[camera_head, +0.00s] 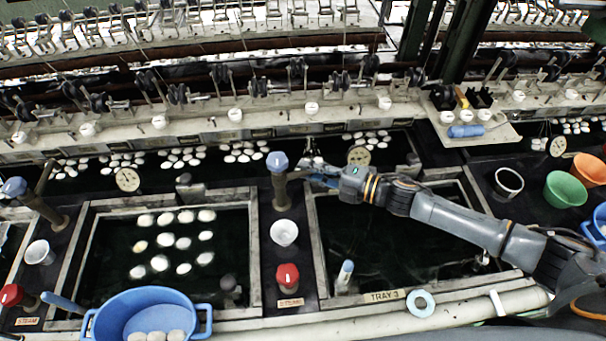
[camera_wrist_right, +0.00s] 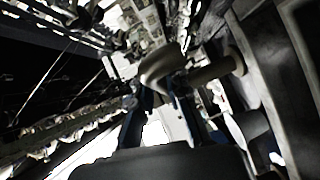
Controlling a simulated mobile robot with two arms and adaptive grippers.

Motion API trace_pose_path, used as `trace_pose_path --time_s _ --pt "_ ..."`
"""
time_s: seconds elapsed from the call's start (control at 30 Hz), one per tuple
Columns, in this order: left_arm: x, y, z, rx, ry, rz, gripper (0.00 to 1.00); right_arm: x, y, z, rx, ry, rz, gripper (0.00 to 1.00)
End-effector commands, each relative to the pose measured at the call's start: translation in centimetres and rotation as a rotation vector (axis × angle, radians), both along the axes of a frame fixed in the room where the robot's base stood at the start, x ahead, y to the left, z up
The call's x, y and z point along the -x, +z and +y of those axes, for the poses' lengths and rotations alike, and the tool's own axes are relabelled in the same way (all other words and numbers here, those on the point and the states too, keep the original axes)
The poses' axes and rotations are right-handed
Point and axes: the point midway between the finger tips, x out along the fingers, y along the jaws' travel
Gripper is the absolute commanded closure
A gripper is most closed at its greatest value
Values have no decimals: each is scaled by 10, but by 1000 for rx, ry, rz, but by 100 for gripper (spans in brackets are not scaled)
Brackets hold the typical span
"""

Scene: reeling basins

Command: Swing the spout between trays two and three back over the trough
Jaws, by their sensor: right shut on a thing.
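The spout (camera_head: 281,190) between the second and third trays is a brown upright post with a blue knob on top. Its arm points right, towards the near tray marked TRAY 3 (camera_head: 318,240). My right gripper (camera_head: 312,170) comes from the right over that tray and is shut on the spout's arm, close to the post; the fingers hide most of the arm. In the right wrist view, a pale rounded piece with a short bar, likely the spout (camera_wrist_right: 165,66), lies just beyond the fingertips (camera_wrist_right: 160,105). The dark trough (camera_head: 215,157) with white cocoons runs behind the trays. My left gripper is out of view.
A white cup (camera_head: 284,233) and a red knob (camera_head: 288,275) stand below the post. The left tray (camera_head: 110,230) holds several cocoons. A blue basin (camera_head: 150,305) is in front. Green (camera_head: 565,189) and orange bowls (camera_head: 588,169) stand at right.

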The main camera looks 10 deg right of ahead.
Motion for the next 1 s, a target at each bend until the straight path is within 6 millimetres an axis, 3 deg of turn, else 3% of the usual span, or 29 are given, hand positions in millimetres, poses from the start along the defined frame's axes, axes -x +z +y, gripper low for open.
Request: trace_pose_path --time_s 0.3,0.7,0.73,0.83,1.0 --pt "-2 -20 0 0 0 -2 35 -13 -2 2 2 157 0 100" --pt "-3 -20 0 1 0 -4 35 -13 -1 2 2 180 5 100" --pt "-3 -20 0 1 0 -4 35 -13 -1 2 2 180 5 80" --pt "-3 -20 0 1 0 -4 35 -13 -1 2 2 180 5 61" --pt "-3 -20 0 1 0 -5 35 -13 0 2 3 179 4 61"
